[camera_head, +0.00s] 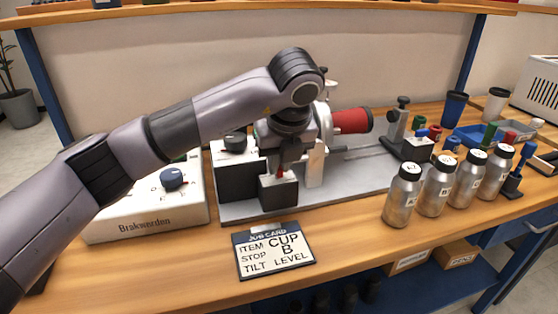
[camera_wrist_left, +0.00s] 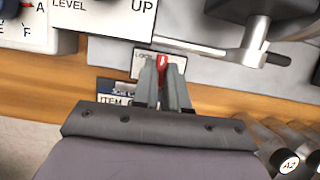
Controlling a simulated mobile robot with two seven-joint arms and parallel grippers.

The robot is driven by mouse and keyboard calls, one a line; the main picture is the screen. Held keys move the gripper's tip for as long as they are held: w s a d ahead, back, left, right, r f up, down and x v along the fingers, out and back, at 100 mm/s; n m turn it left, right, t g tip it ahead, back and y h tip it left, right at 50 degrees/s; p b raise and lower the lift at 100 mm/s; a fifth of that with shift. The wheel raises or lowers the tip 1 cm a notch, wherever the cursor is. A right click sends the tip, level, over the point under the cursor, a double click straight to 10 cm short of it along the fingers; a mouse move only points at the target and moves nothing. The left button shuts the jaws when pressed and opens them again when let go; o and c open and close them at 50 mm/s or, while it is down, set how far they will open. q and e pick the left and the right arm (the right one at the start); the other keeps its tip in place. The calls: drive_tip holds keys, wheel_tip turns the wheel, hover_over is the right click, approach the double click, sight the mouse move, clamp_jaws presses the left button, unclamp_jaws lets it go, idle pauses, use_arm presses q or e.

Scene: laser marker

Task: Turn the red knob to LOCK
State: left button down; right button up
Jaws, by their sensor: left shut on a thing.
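The red knob (camera_wrist_left: 163,61) shows between the fingertips of my left gripper (camera_wrist_left: 162,70) in the left wrist view. The gripper is shut on it, pointing down. In the head view my left gripper (camera_head: 282,162) covers most of the knob, and only a bit of red (camera_head: 280,174) shows above a small dark box with a pale top (camera_head: 279,194). In the left wrist view a label plate (camera_wrist_left: 142,62) lies beside the knob with partly hidden lettering. I cannot read which way the knob points. My right gripper is in neither view.
A red cup (camera_head: 351,120) lies sideways in the fixture behind my gripper. A job card (camera_head: 273,252) lies in front. The white Brakwerden box (camera_head: 150,211) with a blue knob stands left. Several silver bottles (camera_head: 402,196) stand right.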

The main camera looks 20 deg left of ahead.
use_arm(q)
drive_tip(key=shift+r, duration=0.1)
drive_tip(key=c, duration=1.4)
unclamp_jaws()
drive_tip(key=shift+c, duration=0.2)
drive_tip(key=v, duration=0.7)
drive_tip(key=shift+p, duration=0.3)
wheel_tip(320, 180, up, 7)
drive_tip(key=p, duration=0.5)
